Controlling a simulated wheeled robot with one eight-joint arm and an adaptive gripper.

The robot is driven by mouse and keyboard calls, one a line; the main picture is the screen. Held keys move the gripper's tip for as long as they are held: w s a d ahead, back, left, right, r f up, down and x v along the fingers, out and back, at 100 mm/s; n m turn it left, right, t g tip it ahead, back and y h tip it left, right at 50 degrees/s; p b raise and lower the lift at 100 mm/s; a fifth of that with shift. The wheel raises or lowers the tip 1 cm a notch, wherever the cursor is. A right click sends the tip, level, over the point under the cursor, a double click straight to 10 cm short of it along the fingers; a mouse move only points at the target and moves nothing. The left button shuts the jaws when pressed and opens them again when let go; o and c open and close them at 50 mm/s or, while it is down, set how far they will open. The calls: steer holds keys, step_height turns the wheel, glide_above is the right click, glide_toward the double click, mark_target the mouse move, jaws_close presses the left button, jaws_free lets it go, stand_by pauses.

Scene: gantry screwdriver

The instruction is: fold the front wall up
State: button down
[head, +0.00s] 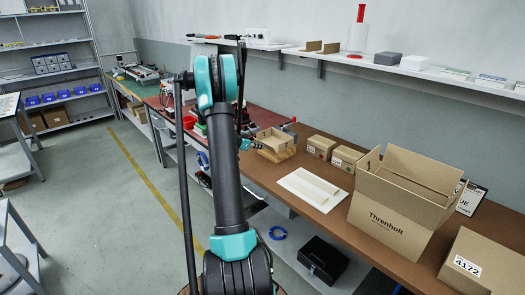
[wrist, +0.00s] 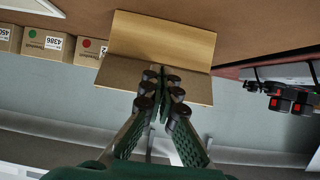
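A small open cardboard tray (head: 272,138) stands on a light wooden block (head: 277,155) on the brown bench. In the wrist view, a lighter tan face (wrist: 165,42) meets a darker brown cardboard panel (wrist: 120,76) along a straight edge. I cannot tell for certain which wall this panel is. My gripper (wrist: 160,72) is at the panel, its fingertips overlapping it in the picture. The fingers are drawn together with nothing visible between them. Whether they touch the panel is unclear. In the head view my gripper (head: 250,145) is small, just left of the tray.
Two small labelled boxes (head: 321,147) (head: 346,159), a white panel (head: 305,186) and a large open Threnholt carton (head: 388,222) stand right of the tray. Red and black tools (wrist: 290,100) are beside it in the wrist view. The floor aisle at left is clear.

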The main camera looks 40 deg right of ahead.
stand_by(0.4)
steer(key=shift+s+a+r, duration=0.1)
steer(key=shift+a+r, duration=0.15)
steer(key=shift+a, duration=0.8)
steer(key=shift+s+a+r, duration=0.1)
steer(key=shift+a+r, duration=0.1)
steer(key=shift+a, duration=0.85)
